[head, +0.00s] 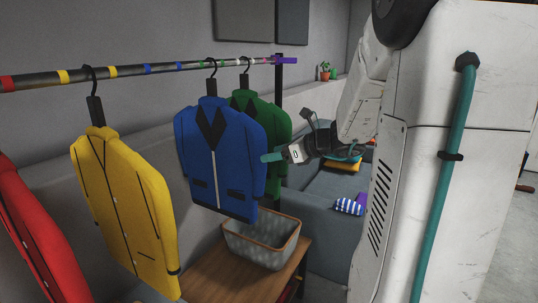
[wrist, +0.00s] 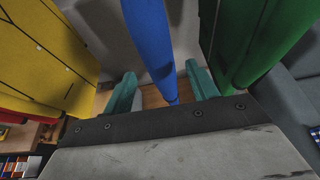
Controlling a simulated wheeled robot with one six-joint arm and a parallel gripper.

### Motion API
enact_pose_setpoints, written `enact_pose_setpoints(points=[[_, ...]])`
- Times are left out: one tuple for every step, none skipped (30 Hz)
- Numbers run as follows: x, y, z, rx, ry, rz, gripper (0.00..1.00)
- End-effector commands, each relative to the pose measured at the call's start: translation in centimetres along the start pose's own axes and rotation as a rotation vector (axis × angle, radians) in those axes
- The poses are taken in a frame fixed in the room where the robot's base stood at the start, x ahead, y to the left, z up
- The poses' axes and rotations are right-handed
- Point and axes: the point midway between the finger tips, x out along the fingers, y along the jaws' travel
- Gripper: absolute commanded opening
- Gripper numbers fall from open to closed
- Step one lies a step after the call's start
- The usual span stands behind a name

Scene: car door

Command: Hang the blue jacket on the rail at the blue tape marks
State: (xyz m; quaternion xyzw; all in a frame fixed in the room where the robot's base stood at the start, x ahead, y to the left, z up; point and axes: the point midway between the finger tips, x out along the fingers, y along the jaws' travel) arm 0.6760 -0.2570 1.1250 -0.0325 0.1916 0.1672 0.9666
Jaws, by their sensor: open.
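The blue jacket (head: 212,150) hangs upright on its hanger from the rail (head: 130,70). Its hook sits right of the two blue tape marks (head: 147,69) (head: 179,67), near green tape. No hook sits between the blue marks. My gripper (head: 271,157) is at the jacket's right edge, its teal fingertips close to the sleeve. In the wrist view, the gripper (wrist: 160,90) is open, with one teal finger on each side of the blue jacket (wrist: 150,40). Gaps show beside the jacket, so the fingers are not closed on it.
The green jacket (head: 262,115) hangs close behind the blue one. The yellow jacket (head: 120,200) hangs between yellow marks; a red jacket (head: 35,235) is at far left. A basket (head: 262,243) stands on a wooden table (head: 205,270) below. The rail between the yellow and blue jackets is free.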

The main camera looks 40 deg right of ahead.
Motion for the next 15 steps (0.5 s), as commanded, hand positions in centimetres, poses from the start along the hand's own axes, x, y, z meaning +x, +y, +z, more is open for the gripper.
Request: enact_pose_setpoints(points=[[0.6, 0.1, 0.0, 0.002, 0.001, 0.004, 0.58], [0.9, 0.1, 0.0, 0.001, 0.001, 0.005, 0.58], [1.5, 0.1, 0.0, 0.001, 0.001, 0.006, 0.58], [1.9, 0.2, 0.0, 0.001, 0.001, 0.006, 0.58], [2.4, 0.2, 0.0, 0.000, 0.002, 0.006, 0.58], [3.1, 0.2, 0.0, 0.000, 0.002, 0.007, 0.58], [3.6, 0.2, 0.0, -0.001, 0.001, 0.007, 0.58], [4.1, 0.2, 0.0, -0.002, 0.002, 0.007, 0.58], [4.7, 0.2, 0.0, -0.001, 0.002, 0.007, 0.58], [5.1, 0.3, 0.0, -0.001, 0.002, 0.008, 0.58], [5.5, 0.2, -0.1, -0.001, 0.002, 0.007, 0.58], [6.0, 0.2, 0.0, -0.002, 0.003, 0.007, 0.58], [6.3, 0.3, 0.0, -0.003, 0.002, 0.007, 0.58], [6.6, 0.3, 0.0, -0.003, 0.002, 0.006, 0.58], [6.9, 0.2, 0.0, -0.003, 0.002, 0.006, 0.58]])
